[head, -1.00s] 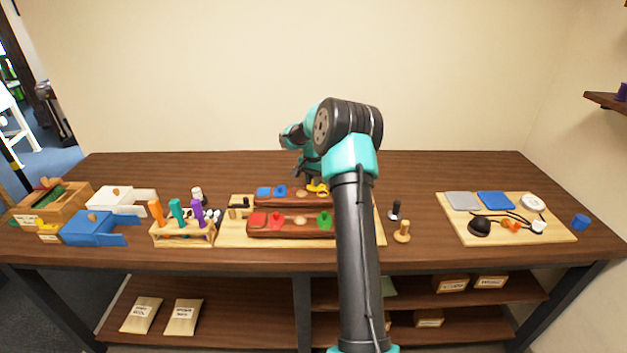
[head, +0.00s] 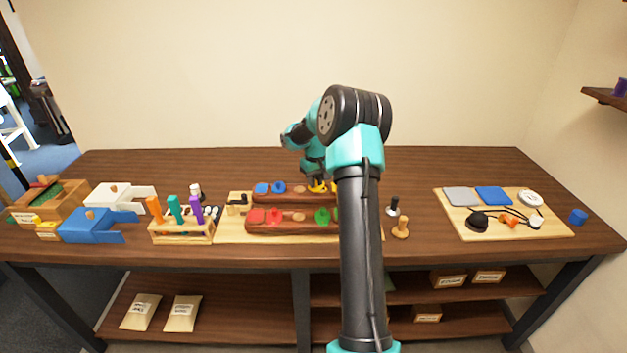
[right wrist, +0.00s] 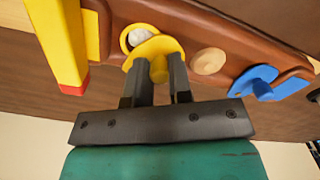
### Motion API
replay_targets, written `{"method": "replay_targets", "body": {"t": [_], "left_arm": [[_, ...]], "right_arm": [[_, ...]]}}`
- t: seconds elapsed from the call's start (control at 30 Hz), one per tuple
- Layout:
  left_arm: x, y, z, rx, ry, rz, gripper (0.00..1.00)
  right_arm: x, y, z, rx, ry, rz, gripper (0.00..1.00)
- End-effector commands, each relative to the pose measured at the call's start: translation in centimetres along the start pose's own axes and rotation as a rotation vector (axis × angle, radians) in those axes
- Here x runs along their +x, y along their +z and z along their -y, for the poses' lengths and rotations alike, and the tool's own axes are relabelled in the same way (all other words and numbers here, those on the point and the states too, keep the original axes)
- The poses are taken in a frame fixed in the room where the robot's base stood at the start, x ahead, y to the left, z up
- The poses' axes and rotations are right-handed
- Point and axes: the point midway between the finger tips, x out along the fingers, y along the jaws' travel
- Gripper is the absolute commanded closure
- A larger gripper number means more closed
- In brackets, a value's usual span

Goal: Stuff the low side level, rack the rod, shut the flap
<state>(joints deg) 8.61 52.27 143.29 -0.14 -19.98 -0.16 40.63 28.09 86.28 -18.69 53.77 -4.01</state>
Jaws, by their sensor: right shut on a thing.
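Two red-brown padded panels, a rear one (head: 284,199) and a front one (head: 290,229), lie on a pale board. My right gripper (head: 317,181) is at the rear panel's right part. In the right wrist view its fingers (right wrist: 161,72) are shut on the knob of a yellow flap (right wrist: 150,48). The flap partly covers a round opening with white stuffing (right wrist: 138,37) showing inside. Rods in orange (head: 154,208), teal (head: 175,208) and purple (head: 196,209) stand in a wooden rack (head: 183,238). My left gripper is not seen.
In the right wrist view a yellow bar with a red end (right wrist: 60,42) stands close beside the flap. A wooden plug (right wrist: 208,61) and blue flap (right wrist: 262,84) lie along the panel. White (head: 115,200) and blue (head: 93,226) boxes stand left. My right arm hides the panels' right ends.

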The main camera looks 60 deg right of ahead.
Motion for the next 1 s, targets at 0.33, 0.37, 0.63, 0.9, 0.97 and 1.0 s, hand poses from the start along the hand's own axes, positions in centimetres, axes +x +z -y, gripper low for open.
{"method": "replay_targets", "body": {"t": [0.33,0.37,0.63,0.9,0.97,1.0], "left_arm": [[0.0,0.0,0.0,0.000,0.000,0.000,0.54],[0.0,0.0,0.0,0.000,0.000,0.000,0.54],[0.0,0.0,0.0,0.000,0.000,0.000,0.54],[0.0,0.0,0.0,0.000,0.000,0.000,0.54],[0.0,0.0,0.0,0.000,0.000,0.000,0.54],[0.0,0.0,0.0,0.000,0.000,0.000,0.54]], "right_arm": [[0.0,1.0,-0.6,-0.327,0.000,0.001,1.00],[0.0,1.0,-0.7,-0.355,0.000,0.001,1.00],[0.0,1.4,-1.2,-0.563,-0.001,0.001,1.00],[0.0,1.6,-1.5,-0.671,-0.001,0.000,1.00],[0.0,1.6,-1.5,-0.681,-0.001,0.000,1.00],[0.0,1.6,-1.5,-0.686,-0.001,0.000,1.00]]}}
